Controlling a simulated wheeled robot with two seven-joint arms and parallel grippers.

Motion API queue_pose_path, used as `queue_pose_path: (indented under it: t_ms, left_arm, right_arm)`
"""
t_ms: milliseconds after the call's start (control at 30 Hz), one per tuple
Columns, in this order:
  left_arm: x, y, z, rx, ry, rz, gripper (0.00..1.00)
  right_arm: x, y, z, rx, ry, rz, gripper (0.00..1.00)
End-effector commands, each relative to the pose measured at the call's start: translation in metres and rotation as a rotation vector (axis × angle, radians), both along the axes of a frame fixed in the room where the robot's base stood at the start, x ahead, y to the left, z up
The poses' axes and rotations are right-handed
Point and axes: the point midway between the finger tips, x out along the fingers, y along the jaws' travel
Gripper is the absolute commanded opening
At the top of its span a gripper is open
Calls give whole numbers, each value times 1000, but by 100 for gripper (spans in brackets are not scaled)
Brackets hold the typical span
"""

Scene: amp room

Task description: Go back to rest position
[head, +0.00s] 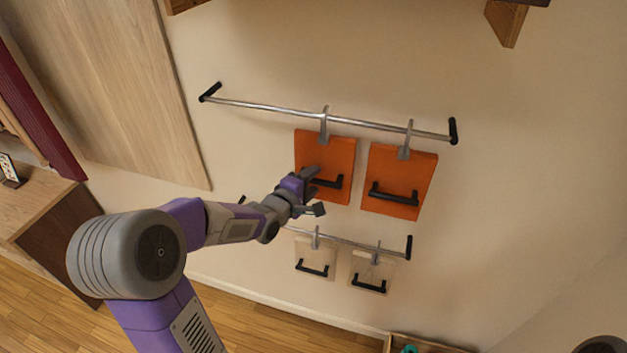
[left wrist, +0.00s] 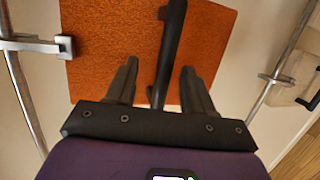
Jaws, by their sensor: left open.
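My left gripper (head: 316,190) reaches in from the left in the head view, in front of the left orange board (head: 325,149). It is open, and its fingers partly cover that board's black handle. In the left wrist view the black handle (left wrist: 168,45) runs between the two spread fingers, with the orange board (left wrist: 110,35) behind it. A gap shows on either side of the handle; whether the fingers reach around it I cannot tell. My right gripper is not in view.
The orange board hangs by a hook from the upper metal rail (head: 270,106), beside a second orange board (head: 399,172). Two pale clear boards hang from the lower rail (head: 350,242). A wooden cabinet (head: 45,215) stands at left, and wooden shelf parts (head: 507,22) jut out above.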

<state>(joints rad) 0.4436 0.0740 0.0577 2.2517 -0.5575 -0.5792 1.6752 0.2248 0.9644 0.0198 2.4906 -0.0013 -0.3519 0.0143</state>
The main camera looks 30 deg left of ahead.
Motion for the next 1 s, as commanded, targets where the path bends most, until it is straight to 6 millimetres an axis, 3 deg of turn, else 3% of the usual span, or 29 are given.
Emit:
queue_pose_path:
  t_ms: [333,700,767,867,1000]
  left_arm:
    - [-49,1,14,2,-4,2,52]
    - [-60,-1,12,3,4,-3,52]
    - [-58,-4,0,14,24,-13,52]
    - [-52,-16,-44,59,96,-53,52]
    - [-50,-48,-141,172,261,-172,52]
  right_arm:
    - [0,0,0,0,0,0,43]
    - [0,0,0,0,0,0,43]
    - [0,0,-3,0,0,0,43]
    - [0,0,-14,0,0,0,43]
    - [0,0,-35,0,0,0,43]
